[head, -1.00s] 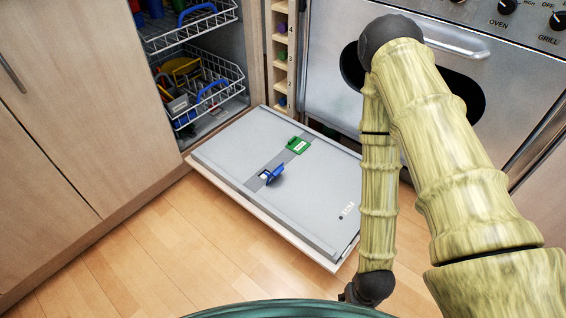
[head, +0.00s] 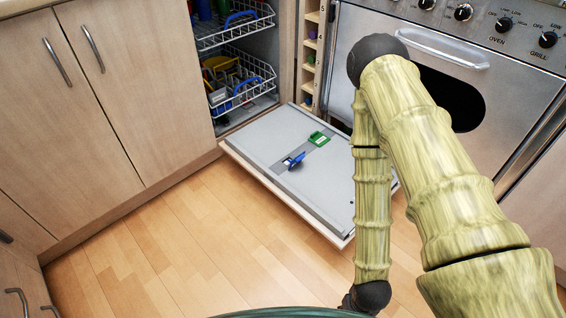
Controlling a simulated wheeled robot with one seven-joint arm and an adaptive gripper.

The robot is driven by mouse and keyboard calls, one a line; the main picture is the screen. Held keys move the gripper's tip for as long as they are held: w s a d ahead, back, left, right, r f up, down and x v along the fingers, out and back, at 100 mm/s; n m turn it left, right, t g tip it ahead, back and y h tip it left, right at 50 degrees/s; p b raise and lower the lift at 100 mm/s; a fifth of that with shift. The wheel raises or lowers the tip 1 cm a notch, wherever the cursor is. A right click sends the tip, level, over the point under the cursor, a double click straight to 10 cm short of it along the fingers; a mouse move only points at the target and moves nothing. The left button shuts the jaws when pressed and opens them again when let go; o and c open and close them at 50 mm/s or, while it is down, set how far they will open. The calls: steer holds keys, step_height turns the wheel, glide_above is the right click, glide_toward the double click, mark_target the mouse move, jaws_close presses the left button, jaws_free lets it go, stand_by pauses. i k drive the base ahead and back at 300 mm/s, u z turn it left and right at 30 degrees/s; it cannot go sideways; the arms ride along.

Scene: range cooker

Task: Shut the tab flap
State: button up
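The dishwasher door (head: 255,152) is folded down, low over the floor, with its grey inner face up. On it is a dispenser strip with a blue flap (head: 294,160), which looks raised and tilted, and a green flap (head: 319,139) behind it, which looks nearly flat. I cannot read a label on either, so I cannot tell for sure which is the tab flap. My bamboo-like arm hangs down at the right and covers part of the door's right end. Its dark wrist joint shows at the bottom edge; my gripper is out of view.
Dishwasher racks (head: 235,80) with dishes stand behind the door. A narrow shelf (head: 311,50) and the steel range cooker (head: 350,35) are to the right. Wooden cupboards (head: 120,100) line the left. The wooden floor (head: 170,240) in front of the door is clear.

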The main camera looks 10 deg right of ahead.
mark_target(298, 159)
steer(key=u, duration=1.2)
steer(key=i, duration=0.4)
steer(key=z, duration=1.25)
